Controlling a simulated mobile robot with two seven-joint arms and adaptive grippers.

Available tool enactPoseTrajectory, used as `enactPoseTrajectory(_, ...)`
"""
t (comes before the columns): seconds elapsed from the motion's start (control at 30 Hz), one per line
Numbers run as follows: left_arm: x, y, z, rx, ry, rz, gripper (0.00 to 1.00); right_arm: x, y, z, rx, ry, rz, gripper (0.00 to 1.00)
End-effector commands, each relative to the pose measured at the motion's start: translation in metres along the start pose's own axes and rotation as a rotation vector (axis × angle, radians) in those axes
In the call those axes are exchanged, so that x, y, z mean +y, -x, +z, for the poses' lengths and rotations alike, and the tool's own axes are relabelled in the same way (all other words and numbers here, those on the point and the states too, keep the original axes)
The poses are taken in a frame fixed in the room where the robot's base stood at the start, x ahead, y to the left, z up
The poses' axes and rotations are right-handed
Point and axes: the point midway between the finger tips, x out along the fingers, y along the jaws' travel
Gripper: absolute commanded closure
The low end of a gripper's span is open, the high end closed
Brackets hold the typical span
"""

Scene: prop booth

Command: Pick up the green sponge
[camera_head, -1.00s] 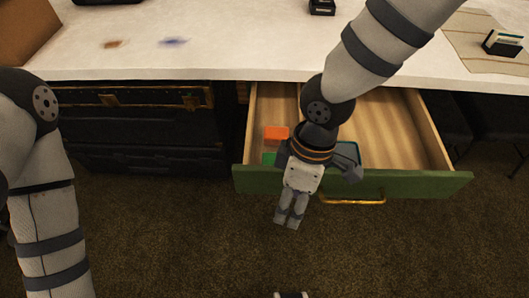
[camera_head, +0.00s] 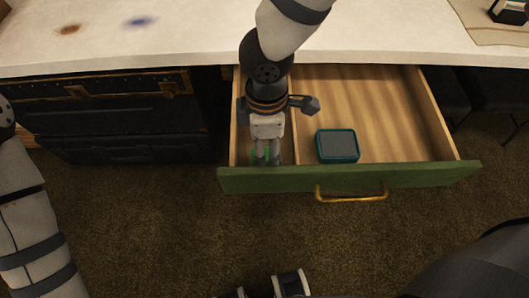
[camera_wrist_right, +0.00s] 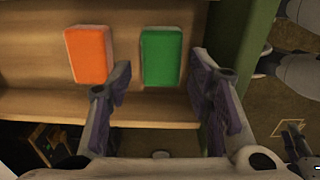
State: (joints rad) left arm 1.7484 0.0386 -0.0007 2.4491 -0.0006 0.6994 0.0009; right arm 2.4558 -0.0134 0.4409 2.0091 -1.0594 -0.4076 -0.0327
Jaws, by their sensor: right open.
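The green sponge (camera_wrist_right: 162,56) is a rectangular block lying in the narrow left compartment of the open drawer. In the right wrist view it shows between the two spread fingers of my right gripper (camera_wrist_right: 160,76), with a gap on each side. In the head view only slivers of green show around the fingers; the rest is hidden. My right gripper (camera_head: 267,159) points down over the front of that compartment, open and empty. Whether the fingertips are down at the sponge's height is unclear. My left gripper is out of view; only part of its arm shows.
An orange sponge (camera_wrist_right: 90,54) lies beside the green one. The green drawer front (camera_head: 420,178) and wooden divider (camera_head: 295,100) bound the compartment. A teal-rimmed box (camera_head: 338,146) sits in the wider compartment, which is otherwise bare. The white countertop (camera_head: 190,45) overhangs behind.

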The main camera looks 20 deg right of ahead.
Motion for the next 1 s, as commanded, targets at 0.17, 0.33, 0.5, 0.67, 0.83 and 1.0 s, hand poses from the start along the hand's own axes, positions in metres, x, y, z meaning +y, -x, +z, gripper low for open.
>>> enactPoseTrajectory(0.17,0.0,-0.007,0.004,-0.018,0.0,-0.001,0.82,-0.003,-0.035,0.001,-0.002,0.002,-0.005,0.53)
enactPoseTrajectory(0.33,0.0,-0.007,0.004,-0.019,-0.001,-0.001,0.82,-0.002,-0.041,0.0,0.001,0.0,-0.001,0.53)
enactPoseTrajectory(0.5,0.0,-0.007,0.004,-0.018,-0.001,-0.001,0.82,-0.002,-0.04,0.0,0.001,0.0,0.0,0.67)
enactPoseTrajectory(0.67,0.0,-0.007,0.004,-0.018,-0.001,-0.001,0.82,-0.002,-0.04,0.0,0.001,0.0,0.0,0.83)
enactPoseTrajectory(0.83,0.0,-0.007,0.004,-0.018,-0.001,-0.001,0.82,-0.002,-0.04,0.0,0.001,0.0,0.0,0.83)
enactPoseTrajectory(1.0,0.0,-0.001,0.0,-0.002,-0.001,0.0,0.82,0.0,-0.017,-0.001,0.004,-0.002,0.007,0.83)
